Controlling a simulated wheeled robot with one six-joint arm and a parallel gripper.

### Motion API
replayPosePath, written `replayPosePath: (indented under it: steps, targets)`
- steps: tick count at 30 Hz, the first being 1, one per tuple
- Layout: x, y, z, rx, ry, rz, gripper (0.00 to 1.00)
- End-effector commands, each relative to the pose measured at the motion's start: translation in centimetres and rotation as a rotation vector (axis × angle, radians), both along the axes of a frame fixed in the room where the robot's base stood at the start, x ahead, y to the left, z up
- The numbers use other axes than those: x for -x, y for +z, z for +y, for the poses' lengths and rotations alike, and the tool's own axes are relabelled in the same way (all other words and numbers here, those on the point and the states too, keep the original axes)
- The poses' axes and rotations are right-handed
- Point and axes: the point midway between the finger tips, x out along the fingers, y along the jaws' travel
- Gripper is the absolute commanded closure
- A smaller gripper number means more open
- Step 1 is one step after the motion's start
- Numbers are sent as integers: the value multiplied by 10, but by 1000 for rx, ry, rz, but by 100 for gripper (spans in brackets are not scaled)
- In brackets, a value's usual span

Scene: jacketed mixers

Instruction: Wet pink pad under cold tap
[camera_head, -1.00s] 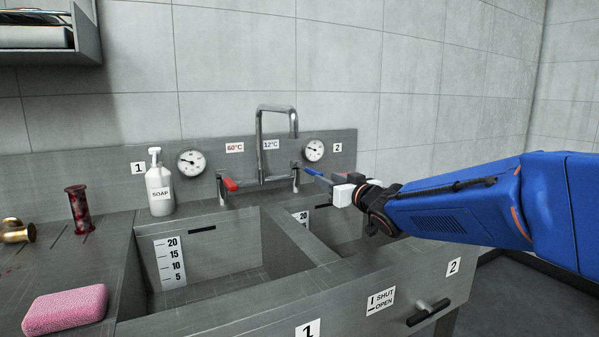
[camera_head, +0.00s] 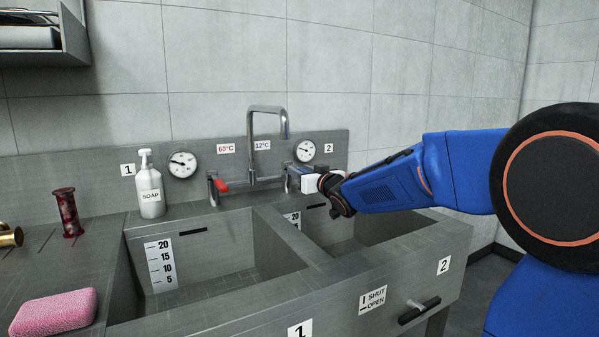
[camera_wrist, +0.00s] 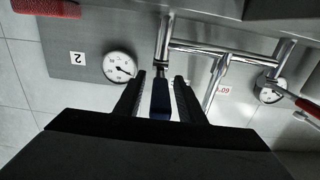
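The pink pad (camera_head: 53,312) lies on the counter left of the sinks in the head view. The tap spout (camera_head: 268,110) arches over the divider between the two sinks; no water shows from it. The 12°C label (camera_head: 262,145) is on the backsplash beside the spout. My gripper (camera_head: 303,181) is at the right-hand valve and mostly hides its blue lever there. In the wrist view, the blue lever (camera_wrist: 160,100) lies between the two fingers of my gripper (camera_wrist: 158,88). The fingers stand apart, with narrow gaps beside the lever.
The red lever (camera_head: 221,187) is on the left valve; it also shows in the wrist view (camera_wrist: 308,108). The soap bottle (camera_head: 150,187) and a dark red spool-like piece (camera_head: 68,213) stand to the left. A red textured object (camera_wrist: 45,6) shows at the wrist view's upper left corner.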

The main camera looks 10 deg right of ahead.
Motion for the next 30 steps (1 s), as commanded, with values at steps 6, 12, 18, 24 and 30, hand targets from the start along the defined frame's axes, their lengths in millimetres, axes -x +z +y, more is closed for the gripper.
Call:
replayPosePath:
  steps: [6, 12, 18, 24, 30]
  targets:
    - [-10, 0, 3, 0, 1, 0, 64]
    - [-10, 0, 3, 0, 0, 0, 64]
    - [-10, 0, 3, 0, 0, 0, 98]
    - [-10, 0, 3, 1, 0, 2, 100]
    - [-11, 5, 4, 13, 4, 46, 100]
